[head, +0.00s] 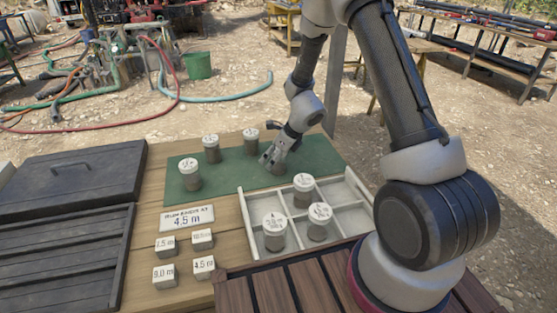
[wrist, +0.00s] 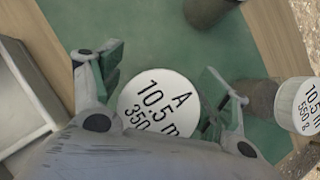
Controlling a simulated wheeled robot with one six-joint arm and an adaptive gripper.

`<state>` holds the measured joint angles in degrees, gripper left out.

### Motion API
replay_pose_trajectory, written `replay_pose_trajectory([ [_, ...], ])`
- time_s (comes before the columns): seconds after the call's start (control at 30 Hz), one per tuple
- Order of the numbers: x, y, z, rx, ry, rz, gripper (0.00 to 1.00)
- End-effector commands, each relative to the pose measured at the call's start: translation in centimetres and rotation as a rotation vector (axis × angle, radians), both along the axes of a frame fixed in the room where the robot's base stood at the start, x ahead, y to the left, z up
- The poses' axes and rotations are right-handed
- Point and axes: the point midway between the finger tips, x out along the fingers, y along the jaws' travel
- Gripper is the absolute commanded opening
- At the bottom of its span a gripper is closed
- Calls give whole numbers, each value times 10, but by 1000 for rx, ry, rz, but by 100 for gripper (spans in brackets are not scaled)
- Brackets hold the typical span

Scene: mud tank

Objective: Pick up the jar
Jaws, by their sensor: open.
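A jar with a white lid reading "A 10.5 m 350" (wrist: 155,103) stands on the green mat (head: 225,182). In the wrist view its lid lies between the two open fingers of my gripper (wrist: 163,85), with a finger on either side. In the head view my gripper (head: 272,158) reaches down over this jar and mostly hides it. I cannot tell whether the fingers touch it. Other white-lidded jars stand on the mat: a left one (head: 190,176), a middle one (head: 211,150) and a back one (head: 251,142). A jar reading "10.5 m 550 g" (wrist: 303,105) is at the wrist view's right.
A grey divided tray (head: 247,222) in front of the mat holds three jars, with empty compartments too. A "4.5 m" sign (head: 187,218) and several marked blocks (head: 203,239) stand left of it. A dark slatted box (head: 70,260) and lid (head: 75,180) lie at far left.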

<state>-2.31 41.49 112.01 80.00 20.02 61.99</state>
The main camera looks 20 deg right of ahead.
Motion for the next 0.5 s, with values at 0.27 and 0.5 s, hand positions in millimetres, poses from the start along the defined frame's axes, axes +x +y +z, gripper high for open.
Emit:
replay_pose_trajectory([
  [0.27,0,0,0,0,0,0,30],
  [0.5,0,0,1,0,0,1,14],
])
